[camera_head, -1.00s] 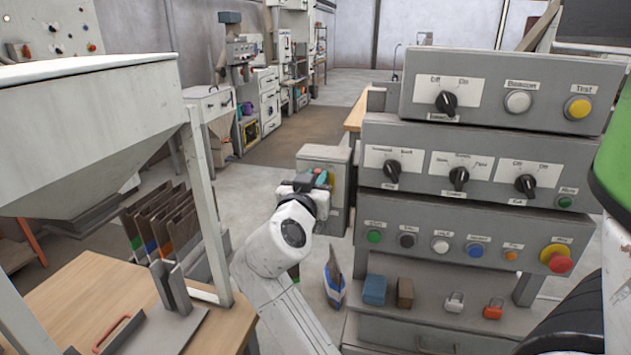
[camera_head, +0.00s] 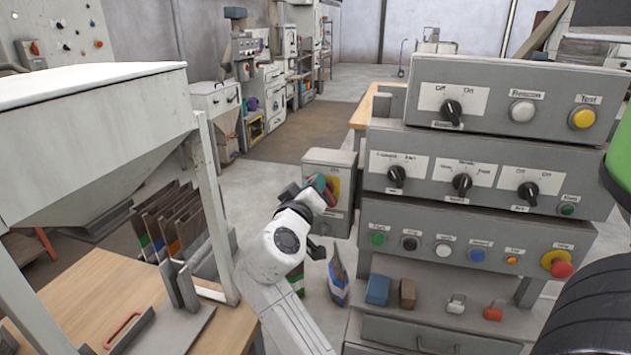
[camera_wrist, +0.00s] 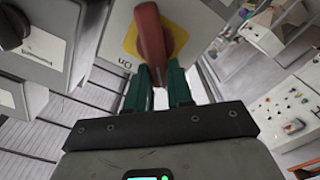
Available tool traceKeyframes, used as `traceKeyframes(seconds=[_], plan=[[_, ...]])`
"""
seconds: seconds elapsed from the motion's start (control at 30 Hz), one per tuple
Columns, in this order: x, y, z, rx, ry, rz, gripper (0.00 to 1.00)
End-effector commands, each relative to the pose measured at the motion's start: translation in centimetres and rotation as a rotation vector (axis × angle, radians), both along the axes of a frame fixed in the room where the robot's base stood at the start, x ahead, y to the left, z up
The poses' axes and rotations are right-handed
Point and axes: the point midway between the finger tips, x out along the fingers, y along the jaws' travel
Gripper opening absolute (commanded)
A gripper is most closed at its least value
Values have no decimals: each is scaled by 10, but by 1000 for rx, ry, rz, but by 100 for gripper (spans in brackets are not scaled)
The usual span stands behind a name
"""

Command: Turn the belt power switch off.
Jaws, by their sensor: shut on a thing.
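The belt power switch (camera_wrist: 150,38) is a red rotary handle on a yellow plate, with an "On" label beside it. It is on the front of a small grey box (camera_head: 329,222) in the head view, where its yellow plate shows behind my gripper. My gripper (camera_wrist: 156,70) has green fingers, one on each side of the red handle's end, and is shut on it. In the head view my gripper (camera_head: 324,188) is at the box front and hides most of the handle.
A grey control stack (camera_head: 480,190) with several knobs and buttons stands right of the box. A wooden table (camera_head: 90,300) and a large hopper (camera_head: 90,130) are at the left. Paper bags (camera_head: 338,278) stand on the floor below the box.

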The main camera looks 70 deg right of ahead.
Motion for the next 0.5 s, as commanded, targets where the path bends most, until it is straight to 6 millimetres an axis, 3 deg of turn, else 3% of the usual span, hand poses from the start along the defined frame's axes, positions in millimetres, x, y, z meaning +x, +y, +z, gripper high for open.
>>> traceKeyframes(seconds=[0.5], plan=[[4,-2,-15,-22,495,-6,0]])
